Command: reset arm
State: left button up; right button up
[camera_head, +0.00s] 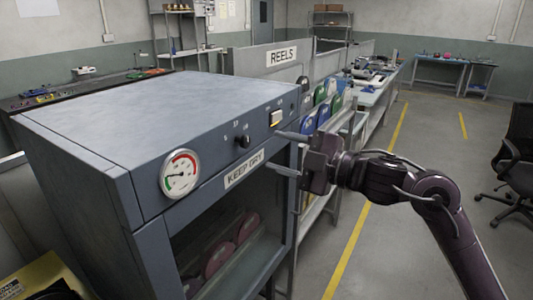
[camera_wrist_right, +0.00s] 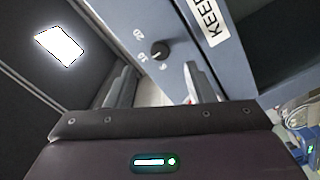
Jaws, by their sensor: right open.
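My right gripper (camera_head: 281,152) is open in front of the upper front panel of a grey cabinet (camera_head: 150,105), near its right end. Its two fingers point left toward the panel, with nothing seen between them. In the right wrist view the open fingers (camera_wrist_right: 162,90) show at the left and right, with a black knob (camera_wrist_right: 159,49) and its number marks beyond them. Whether the fingertips touch the cabinet cannot be told. My left gripper is not in view.
The cabinet carries a round gauge (camera_head: 180,173), a KEEP DRY label (camera_head: 244,168) and a glass front with reels (camera_head: 219,258) inside. A REELS rack (camera_head: 282,56) stands behind. A black chair (camera_head: 517,150) is at the right.

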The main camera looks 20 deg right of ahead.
jog(key=shift+s+d, duration=0.25)
jog(key=shift+s, duration=0.15)
